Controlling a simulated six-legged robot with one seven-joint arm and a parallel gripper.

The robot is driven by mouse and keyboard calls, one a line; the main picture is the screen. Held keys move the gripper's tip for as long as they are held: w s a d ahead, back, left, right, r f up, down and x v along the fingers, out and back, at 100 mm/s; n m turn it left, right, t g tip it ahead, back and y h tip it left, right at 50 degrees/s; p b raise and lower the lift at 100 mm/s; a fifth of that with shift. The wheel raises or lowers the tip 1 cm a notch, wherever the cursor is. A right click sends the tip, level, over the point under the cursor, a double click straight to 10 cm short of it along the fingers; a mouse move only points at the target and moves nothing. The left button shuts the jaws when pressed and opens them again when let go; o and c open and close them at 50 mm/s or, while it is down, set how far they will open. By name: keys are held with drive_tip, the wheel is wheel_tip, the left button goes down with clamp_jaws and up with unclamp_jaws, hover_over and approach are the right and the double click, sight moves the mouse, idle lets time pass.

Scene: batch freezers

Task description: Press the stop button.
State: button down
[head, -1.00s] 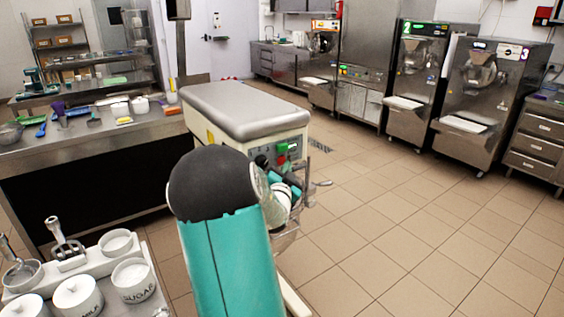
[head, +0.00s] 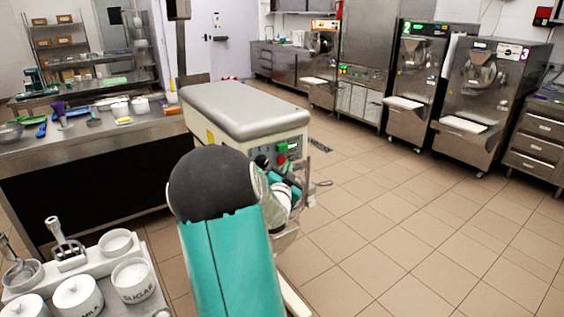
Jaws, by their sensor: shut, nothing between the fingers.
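A cream machine with a grey lid (head: 245,108) stands in the middle of the head view. My gripper (head: 264,163), small and dark, is shut and empty beside the panel, just left of and below the red button. My own arm hides part of it and the lower machine front. I cannot tell whether it touches the panel.
A steel counter (head: 110,138) with utensils stands left of the machine. A white tray with sugar and milk pots (head: 133,280) is at the lower left. Batch freezers (head: 485,100) line the back right. The tiled floor (head: 400,215) on the right is clear.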

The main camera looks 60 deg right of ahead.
drive_tip(key=shift+w, duration=0.1)
drive_tip(key=shift+w+d, duration=0.2)
drive_tip(key=shift+w, duration=0.1)
drive_tip(key=shift+w+d, duration=0.2)
drive_tip(key=shift+w, duration=0.2)
idle(0.9)
drive_tip(key=shift+s+a, duration=0.4)
drive_tip(key=shift+s, duration=0.35)
drive_tip(key=s, duration=0.1)
drive_tip(key=s+a, duration=0.1)
drive_tip(key=s, duration=0.1)
drive_tip(key=s+a, duration=0.1)
drive_tip(key=shift+s+a, duration=0.15)
drive_tip(key=shift+s, duration=0.1)
idle(1.0)
